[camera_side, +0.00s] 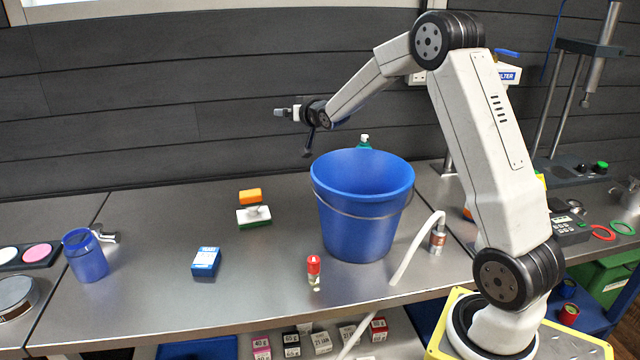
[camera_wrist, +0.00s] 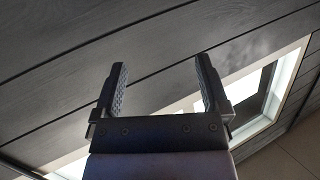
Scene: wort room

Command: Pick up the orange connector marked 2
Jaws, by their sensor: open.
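My gripper (camera_side: 281,112) is raised high above the bench at the left end of my arm, in front of the dark wall. In the wrist view its two fingers (camera_wrist: 161,64) stand apart with nothing between them. An orange block (camera_side: 250,196) lies on the bench behind a green-and-white sponge-like item, below and left of my gripper. No number 2 can be read on either, and I cannot tell whether either is the connector.
The blue bucket (camera_side: 362,206) stands mid-bench. A red-capped vial (camera_side: 314,271), a blue box (camera_side: 206,262) and a blue jar (camera_side: 86,256) stand around it. A white hose (camera_side: 417,248) crosses the bench at right.

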